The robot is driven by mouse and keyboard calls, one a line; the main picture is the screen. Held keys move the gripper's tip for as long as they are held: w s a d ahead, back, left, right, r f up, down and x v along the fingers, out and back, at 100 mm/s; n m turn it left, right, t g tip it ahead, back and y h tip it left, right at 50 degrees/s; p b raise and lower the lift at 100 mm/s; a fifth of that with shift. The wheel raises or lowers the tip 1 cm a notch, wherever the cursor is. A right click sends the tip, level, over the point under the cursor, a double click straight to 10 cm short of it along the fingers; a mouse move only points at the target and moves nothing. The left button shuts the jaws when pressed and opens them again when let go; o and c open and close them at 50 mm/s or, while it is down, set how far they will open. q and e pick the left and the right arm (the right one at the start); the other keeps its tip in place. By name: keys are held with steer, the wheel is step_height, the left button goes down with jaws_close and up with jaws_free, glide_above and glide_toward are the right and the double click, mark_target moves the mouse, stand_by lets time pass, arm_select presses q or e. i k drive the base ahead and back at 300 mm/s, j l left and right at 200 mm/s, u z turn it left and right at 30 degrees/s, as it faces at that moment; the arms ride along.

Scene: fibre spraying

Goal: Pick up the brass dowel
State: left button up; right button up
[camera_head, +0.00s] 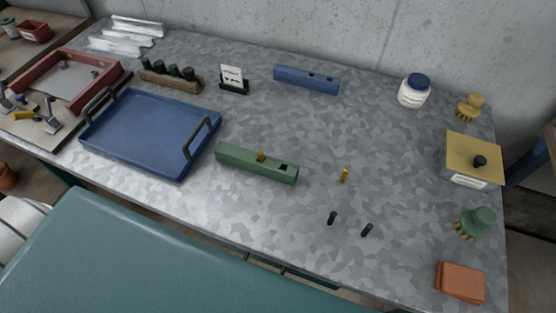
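A small brass dowel (345,176) stands roughly upright on the grey mottled table (310,215), right of the green block. The green block (233,157) is long and has a square dark hole near its right end. A second brass-coloured peg (261,156) sticks up from the middle of the green block. Two short black dowels, a left one (332,218) and a right one (367,230), stand on the table in front of the loose brass dowel. Neither of my grippers is in view.
A blue tray (150,134) with handles is at left. A blue block (307,79) lies at the back. A white jar (414,91), a yellow-topped box (473,158), a green-topped brush (475,222) and orange-brown pads (460,282) line the right side. The table around the brass dowel is clear.

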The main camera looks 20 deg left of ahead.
mark_target(346, 171)
steer(key=k+l+u, duration=0.2)
steer(key=l+u, duration=0.2)
steer(key=k+l+u, duration=0.2)
steer(key=u, duration=0.15)
steer(key=k+l+u, duration=0.2)
steer(key=u, duration=0.2)
steer(key=k, duration=0.1)
